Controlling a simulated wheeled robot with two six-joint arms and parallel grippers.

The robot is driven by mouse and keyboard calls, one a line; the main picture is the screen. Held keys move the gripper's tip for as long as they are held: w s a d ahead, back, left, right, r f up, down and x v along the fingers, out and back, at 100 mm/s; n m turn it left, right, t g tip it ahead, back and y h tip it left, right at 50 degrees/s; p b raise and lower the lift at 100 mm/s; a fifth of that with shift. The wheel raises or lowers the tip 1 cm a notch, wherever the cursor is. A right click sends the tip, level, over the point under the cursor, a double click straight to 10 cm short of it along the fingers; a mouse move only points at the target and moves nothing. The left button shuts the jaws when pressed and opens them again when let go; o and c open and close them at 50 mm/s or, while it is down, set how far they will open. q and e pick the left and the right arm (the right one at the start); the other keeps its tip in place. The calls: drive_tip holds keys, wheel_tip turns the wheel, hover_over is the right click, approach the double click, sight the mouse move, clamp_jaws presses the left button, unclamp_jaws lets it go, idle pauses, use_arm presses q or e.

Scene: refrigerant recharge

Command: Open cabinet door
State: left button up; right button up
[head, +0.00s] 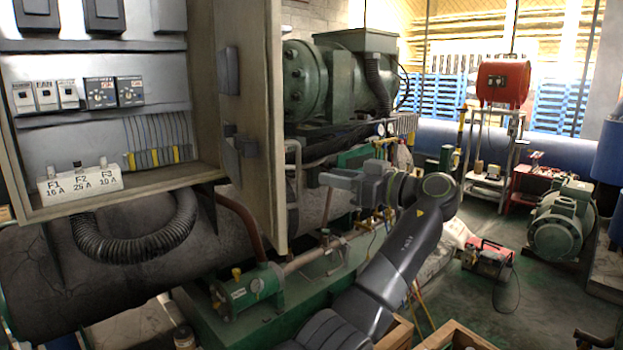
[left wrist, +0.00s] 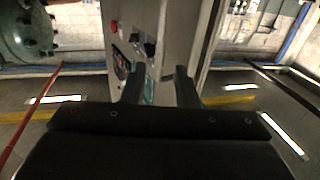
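The cabinet (head: 110,200) stands at the left of the head view, with its switches and fuses showing. Its door (head: 262,110) stands swung out, seen at a steep angle with its inner face toward me. My left gripper (head: 338,182) is to the right of the door, on its outer side, pointing left at it; a gap shows between them in the picture. In the left wrist view, its two dark fingers (left wrist: 160,88) are apart, with a pale panel (left wrist: 177,45) showing beyond and between them. A red knob and dark fittings show on that panel's side. My right gripper is not in view.
A black corrugated hose (head: 135,240) hangs below the cabinet. A green compressor (head: 340,75) stands behind the door, with pipes and valves below. A red tank on a trolley (head: 502,82) and a green motor (head: 562,218) are at the right. Open floor lies before the motor.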

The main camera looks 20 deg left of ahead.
use_arm(q)
drive_tip(key=s+d, duration=0.1)
drive_tip(key=d, duration=0.6)
drive_tip(key=shift+s+d+b, duration=0.15)
drive_tip(key=shift+d+b, duration=0.05)
drive_tip(key=shift+b, duration=0.25)
